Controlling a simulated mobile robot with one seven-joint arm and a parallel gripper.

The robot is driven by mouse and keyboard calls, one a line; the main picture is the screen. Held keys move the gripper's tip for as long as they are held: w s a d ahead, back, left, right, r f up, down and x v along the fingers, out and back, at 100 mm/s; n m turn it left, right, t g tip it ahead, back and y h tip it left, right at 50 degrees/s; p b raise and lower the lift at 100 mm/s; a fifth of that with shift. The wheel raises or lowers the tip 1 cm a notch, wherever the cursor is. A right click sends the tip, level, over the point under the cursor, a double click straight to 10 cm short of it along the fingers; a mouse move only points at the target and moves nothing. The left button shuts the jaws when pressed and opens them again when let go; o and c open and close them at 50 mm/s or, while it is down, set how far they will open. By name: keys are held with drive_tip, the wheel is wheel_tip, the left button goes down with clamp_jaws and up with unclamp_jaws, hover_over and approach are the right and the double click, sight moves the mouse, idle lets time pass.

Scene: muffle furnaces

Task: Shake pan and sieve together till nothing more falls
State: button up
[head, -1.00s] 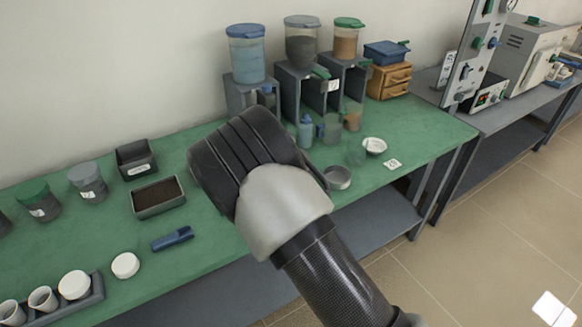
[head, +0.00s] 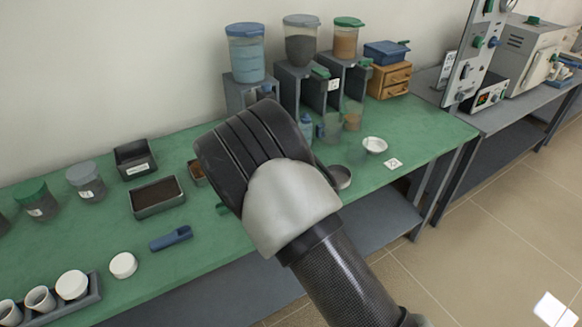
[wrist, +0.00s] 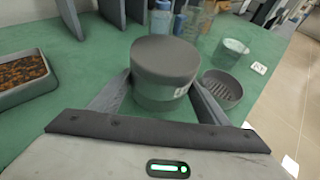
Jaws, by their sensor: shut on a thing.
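In the wrist view my gripper (wrist: 160,92) is shut on a round grey vessel (wrist: 165,60), one finger on each side. Its top is dark grey and the band below is paler; whether this is the pan and sieve stacked is hard to tell. It looks upright, and its clearance above the table is unclear. A shallow round grey dish with a slotted bottom (wrist: 222,88) lies to its right, apart from it. In the head view my wrist hides the fingers and held vessel, and partly covers the dish (head: 342,178).
A tray of brown granules (wrist: 22,90) stands to the left. Beyond are bottles (head: 306,124), clear beakers, a white bowl (head: 375,145) and hopper stands (head: 247,92). A dark-filled tray (head: 157,211) and blue scoop (head: 171,239) lie further left.

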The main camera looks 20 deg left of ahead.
drive_tip(key=shift+a, duration=1.15)
drive_tip(key=d+b, duration=0.1)
drive_tip(key=d, duration=0.1)
drive_tip(key=shift+d, duration=0.3)
drive_tip(key=shift+a, duration=0.1)
